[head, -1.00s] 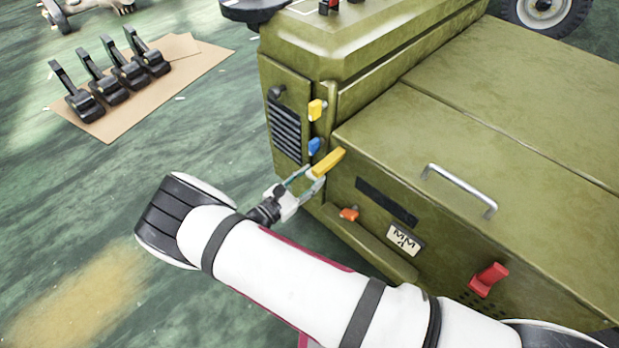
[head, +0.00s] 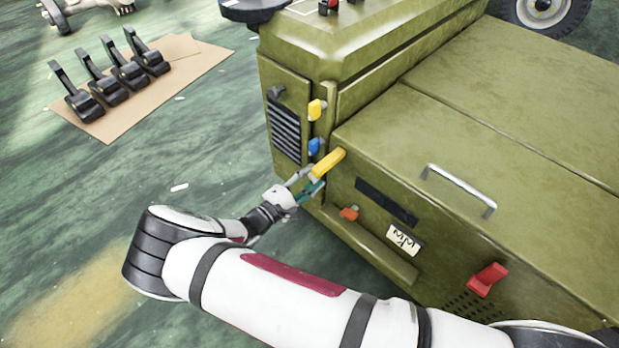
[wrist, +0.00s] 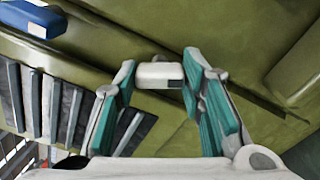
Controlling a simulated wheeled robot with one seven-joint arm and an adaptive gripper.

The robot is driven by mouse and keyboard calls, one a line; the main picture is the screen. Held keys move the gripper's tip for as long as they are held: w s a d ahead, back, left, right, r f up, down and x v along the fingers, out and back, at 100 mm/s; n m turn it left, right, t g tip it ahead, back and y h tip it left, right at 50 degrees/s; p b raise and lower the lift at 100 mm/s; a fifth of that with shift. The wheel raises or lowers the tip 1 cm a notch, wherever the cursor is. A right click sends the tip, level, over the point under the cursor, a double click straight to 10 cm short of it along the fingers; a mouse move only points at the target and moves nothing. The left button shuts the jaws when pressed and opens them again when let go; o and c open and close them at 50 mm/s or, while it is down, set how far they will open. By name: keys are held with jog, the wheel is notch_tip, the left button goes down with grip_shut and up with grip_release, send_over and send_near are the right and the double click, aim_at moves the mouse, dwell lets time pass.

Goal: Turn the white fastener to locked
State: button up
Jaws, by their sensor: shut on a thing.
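The white fastener (wrist: 160,74) is a small pale block on the green chassis, seen in the wrist view between my fingertips. Its long side lies crosswise in that view, with a small grey patch at its right end. My gripper (head: 312,180) has its teal-padded fingers on either side of the fastener and is shut on it. In the head view, the gripper is at the chassis's left corner, just below a long yellow handle (head: 328,163). The fastener cannot be made out there.
A blue fastener (head: 315,146) and a yellow one (head: 316,109) sit above, beside the louvred vent (head: 285,128). An orange fastener (head: 349,213) is at the lower right, and a red one (head: 488,280) is farther right. A metal handle (head: 460,188) juts out.

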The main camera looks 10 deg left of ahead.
jog(key=m, duration=0.5)
jog(key=shift+f, duration=0.1)
jog(key=shift+m, duration=0.3)
dwell(0.4)
jog(key=o, duration=1.1)
jog(key=shift+o, duration=0.2)
jog(key=v, duration=1.2)
